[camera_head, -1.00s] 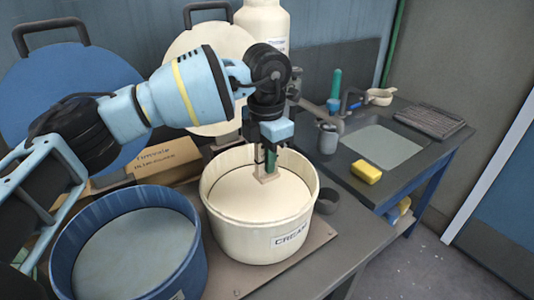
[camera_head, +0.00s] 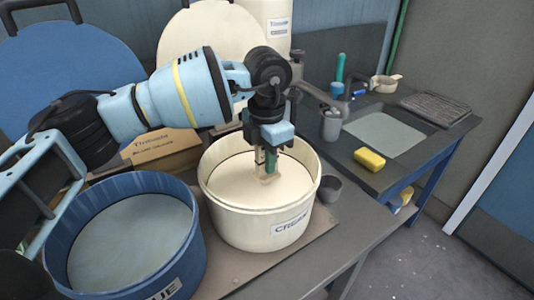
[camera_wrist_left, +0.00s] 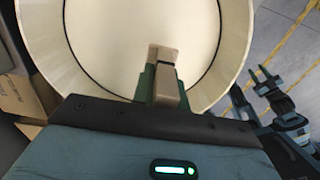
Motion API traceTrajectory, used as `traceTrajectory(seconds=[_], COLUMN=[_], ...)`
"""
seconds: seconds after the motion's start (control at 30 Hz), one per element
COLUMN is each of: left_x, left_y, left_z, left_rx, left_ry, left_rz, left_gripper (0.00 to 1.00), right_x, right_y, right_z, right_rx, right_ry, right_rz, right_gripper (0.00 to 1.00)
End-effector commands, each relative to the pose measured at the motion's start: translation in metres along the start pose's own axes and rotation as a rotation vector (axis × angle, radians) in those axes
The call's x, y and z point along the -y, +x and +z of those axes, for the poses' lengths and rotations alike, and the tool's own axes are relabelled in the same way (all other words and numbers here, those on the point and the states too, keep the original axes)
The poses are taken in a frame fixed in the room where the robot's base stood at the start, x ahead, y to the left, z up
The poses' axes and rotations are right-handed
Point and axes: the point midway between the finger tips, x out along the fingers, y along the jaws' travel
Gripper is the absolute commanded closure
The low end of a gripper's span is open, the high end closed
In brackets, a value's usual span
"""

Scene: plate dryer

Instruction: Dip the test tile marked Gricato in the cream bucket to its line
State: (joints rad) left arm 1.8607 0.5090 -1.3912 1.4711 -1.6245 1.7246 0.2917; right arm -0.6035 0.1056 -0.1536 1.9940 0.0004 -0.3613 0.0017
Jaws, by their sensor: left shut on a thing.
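The cream bucket (camera_head: 250,228) stands on a board on the bench, filled with pale cream liquid (camera_head: 230,178). My left gripper (camera_head: 267,158) points down inside its rim, shut on a small beige-brown tile (camera_head: 268,180). In the left wrist view the tile (camera_wrist_left: 163,54) shows beyond the fingers (camera_wrist_left: 162,84), over the cream surface. The tile's lower end appears to meet the liquid; how deep it is cannot be told. Its mark and line cannot be read. A black-and-blue gripper, seemingly my right one (camera_wrist_left: 264,88), is outside the bucket; its jaws are unclear.
A blue bucket (camera_head: 185,255) stands close at the left. Blue and cream round lids (camera_head: 75,85) lean behind. A cardboard box (camera_head: 160,148), a small grey cup (camera_head: 331,187), a tap with a grey pot (camera_head: 330,124) and a yellow sponge (camera_head: 370,158) are nearby.

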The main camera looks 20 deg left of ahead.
Motion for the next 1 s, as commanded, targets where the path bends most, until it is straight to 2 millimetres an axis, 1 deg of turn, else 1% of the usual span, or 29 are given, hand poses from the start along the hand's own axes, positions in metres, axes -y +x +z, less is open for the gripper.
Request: traceTrajectory(seconds=[1.0], left_x=[0.0], left_y=[0.045], left_z=[0.0], left_rx=[-0.002], left_ry=[0.001], left_rz=[-0.002], left_gripper=[1.0], right_x=[-0.001], right_y=[0.004], right_z=[0.015], right_rx=[0.025], right_ry=[-0.004], right_rz=[-0.003], right_gripper=[0.64])
